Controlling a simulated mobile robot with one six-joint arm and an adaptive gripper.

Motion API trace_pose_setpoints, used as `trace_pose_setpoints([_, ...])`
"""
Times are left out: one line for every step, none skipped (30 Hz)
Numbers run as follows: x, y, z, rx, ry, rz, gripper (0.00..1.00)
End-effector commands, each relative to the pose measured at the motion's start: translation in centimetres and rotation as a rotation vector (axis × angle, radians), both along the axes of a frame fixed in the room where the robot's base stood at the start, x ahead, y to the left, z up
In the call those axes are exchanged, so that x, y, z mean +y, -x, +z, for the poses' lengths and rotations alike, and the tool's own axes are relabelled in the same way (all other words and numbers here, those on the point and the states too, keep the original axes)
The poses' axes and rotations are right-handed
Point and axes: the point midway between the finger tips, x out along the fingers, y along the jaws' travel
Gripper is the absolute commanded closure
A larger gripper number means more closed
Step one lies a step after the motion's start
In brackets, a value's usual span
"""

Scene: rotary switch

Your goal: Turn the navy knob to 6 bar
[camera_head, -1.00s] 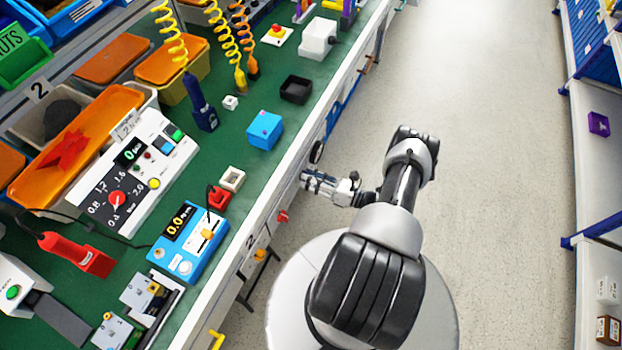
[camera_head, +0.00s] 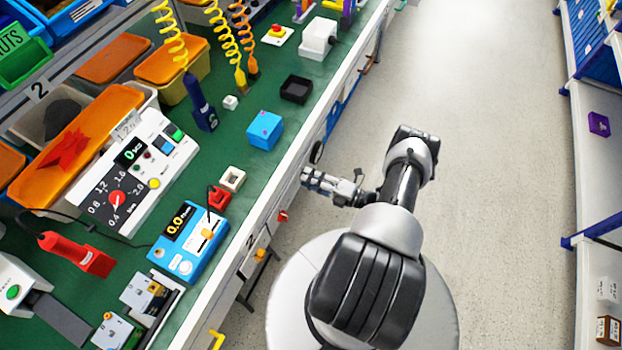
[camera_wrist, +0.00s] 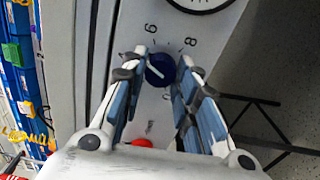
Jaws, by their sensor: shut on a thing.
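The navy knob (camera_wrist: 160,70) is on a pale panel in the wrist view, with a short white pointer line on its face. The marks 6 and 8 show above it, 6 to the upper left and 8 to the upper right. The line seems to slant toward the upper left; its exact reading is unclear. My gripper (camera_wrist: 160,68) is shut on the knob, one finger on each side. In the head view my gripper (camera_head: 308,178) is at the bench's front side, and the knob is hidden there.
A round gauge (camera_wrist: 200,3) is partly visible above the knob, and a red part (camera_wrist: 142,143) lies below it between the fingers. The green bench top (camera_head: 262,172) holds boxes and instruments. The aisle floor (camera_head: 495,180) on the right is clear.

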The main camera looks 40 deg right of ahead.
Motion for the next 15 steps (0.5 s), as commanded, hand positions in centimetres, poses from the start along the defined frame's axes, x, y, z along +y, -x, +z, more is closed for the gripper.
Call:
trace_pose_setpoints([0.03, 0.03, -0.06, 0.019, -0.042, 0.000, 0.96])
trace_pose_setpoints([0.03, 0.03, -0.06, 0.030, -0.068, 0.000, 0.96])
trace_pose_setpoints([0.03, 0.03, -0.05, 0.045, -0.103, 0.000, 0.96])
trace_pose_setpoints([0.03, 0.03, -0.05, 0.055, -0.129, 0.000, 0.96])
trace_pose_setpoints([0.04, 0.03, -0.04, 0.066, -0.154, 0.000, 0.96])
trace_pose_setpoints([0.04, 0.03, -0.04, 0.080, -0.188, 0.000, 0.96])
trace_pose_setpoints([0.04, 0.03, -0.03, 0.090, -0.212, 0.000, 0.96])
trace_pose_setpoints([0.04, 0.03, -0.03, 0.100, -0.236, 0.000, 0.96])
trace_pose_setpoints([0.04, 0.03, -0.03, 0.113, -0.267, 0.000, 0.96])
trace_pose_setpoints([0.04, 0.03, -0.02, 0.121, -0.288, 0.000, 0.96])
trace_pose_setpoints([0.04, 0.03, -0.02, 0.131, -0.311, 0.000, 0.96])
trace_pose_setpoints([0.04, 0.03, -0.01, 0.142, -0.338, 0.000, 0.96])
trace_pose_setpoints([0.04, 0.03, -0.01, 0.151, -0.359, 0.000, 0.96])
trace_pose_setpoints([0.04, 0.03, -0.01, 0.158, -0.377, 0.000, 0.96])
trace_pose_setpoints([0.05, 0.03, 0.00, 0.168, -0.400, 0.000, 0.96])
